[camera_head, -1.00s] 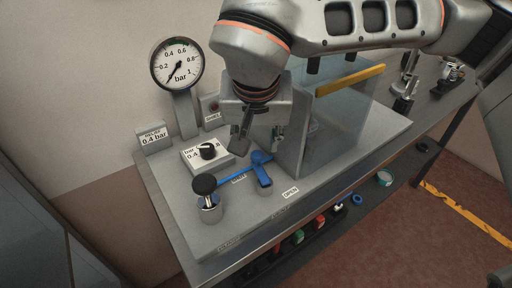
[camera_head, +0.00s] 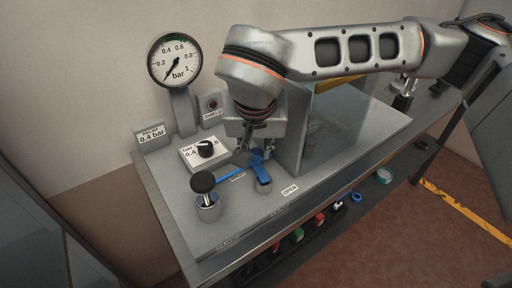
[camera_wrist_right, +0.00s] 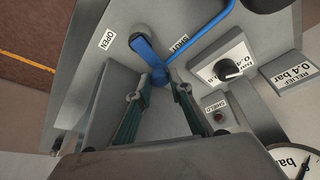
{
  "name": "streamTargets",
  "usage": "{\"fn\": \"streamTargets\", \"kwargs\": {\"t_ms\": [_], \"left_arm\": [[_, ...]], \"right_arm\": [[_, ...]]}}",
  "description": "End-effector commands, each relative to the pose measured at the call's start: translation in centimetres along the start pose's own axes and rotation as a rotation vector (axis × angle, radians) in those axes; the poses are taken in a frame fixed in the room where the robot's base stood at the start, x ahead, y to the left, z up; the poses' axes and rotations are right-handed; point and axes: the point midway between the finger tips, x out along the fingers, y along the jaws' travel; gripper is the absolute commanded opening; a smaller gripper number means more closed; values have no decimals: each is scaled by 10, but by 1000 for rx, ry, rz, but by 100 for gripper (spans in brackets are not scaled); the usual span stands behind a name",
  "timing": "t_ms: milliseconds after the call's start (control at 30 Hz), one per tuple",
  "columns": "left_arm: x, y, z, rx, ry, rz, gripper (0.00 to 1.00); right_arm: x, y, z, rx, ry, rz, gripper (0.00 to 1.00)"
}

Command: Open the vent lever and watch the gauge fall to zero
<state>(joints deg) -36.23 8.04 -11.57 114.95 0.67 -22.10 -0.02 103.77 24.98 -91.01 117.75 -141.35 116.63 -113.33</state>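The blue vent lever (camera_head: 263,174) sits on the grey bench panel between the SHUT label (camera_head: 238,176) and the OPEN label (camera_head: 290,189). In the right wrist view, the lever (camera_wrist_right: 147,49) has its free end toward my fingers. My right gripper (camera_head: 256,148) is just above that end; in the wrist view its fingertips (camera_wrist_right: 156,92) are spread, one to each side of it. I cannot tell whether they touch it. The gauge (camera_head: 175,60) stands at the back left, its needle pointing down-left, below the 0.2 mark, near the scale's low end. My left gripper is not in view.
A black knob on a metal post (camera_head: 205,190) stands left of the lever, with a thin blue bar between. Behind are a dial box (camera_head: 205,150), a SHIELD button box (camera_head: 212,107) and a RELIEF 0.4 bar sign (camera_head: 151,134).

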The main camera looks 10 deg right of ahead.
Motion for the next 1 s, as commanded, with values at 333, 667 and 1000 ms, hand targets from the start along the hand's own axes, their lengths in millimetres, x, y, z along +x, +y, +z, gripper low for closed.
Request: {"fn": "streamTargets", "kwargs": {"t_ms": [333, 667, 1000], "left_arm": [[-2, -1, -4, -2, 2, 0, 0], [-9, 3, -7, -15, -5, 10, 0], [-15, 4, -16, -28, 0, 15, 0]], "right_arm": [[-2, 2, -2, 67, 4, 29, 0], [-3, 12, -6, 303, 7, 125, 0], [-2, 25, -6, 603, 5, 248, 0]]}}
